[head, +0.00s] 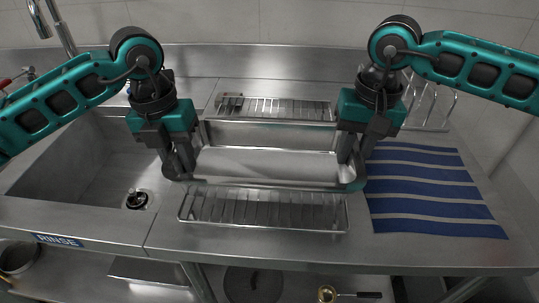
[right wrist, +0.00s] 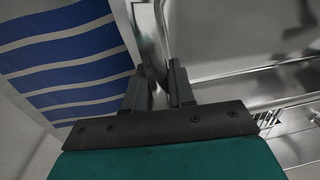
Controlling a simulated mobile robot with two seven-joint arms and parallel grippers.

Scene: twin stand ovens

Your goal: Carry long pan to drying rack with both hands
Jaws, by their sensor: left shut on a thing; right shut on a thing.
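The long pan (head: 265,163) is a shallow rectangular metal pan, held level between my two grippers above the drying rack. My left gripper (head: 180,172) is shut on its left end wall. My right gripper (head: 350,178) is shut on its right end wall. In the right wrist view the right gripper's fingers (right wrist: 160,85) close on the pan's edge, with the pan's inside (right wrist: 225,45) to the right. The wire drying rack (head: 264,210) lies on the steel counter; its front part shows below the pan and its back part shows behind it. The pan hides its middle.
A sink basin (head: 85,160) with a drain is at the left, marked RINSE. A blue and white striped cloth (head: 425,190) lies at the right, also in the right wrist view (right wrist: 65,50). A wire rack (head: 430,105) stands at the back right. Pans sit on the shelf below.

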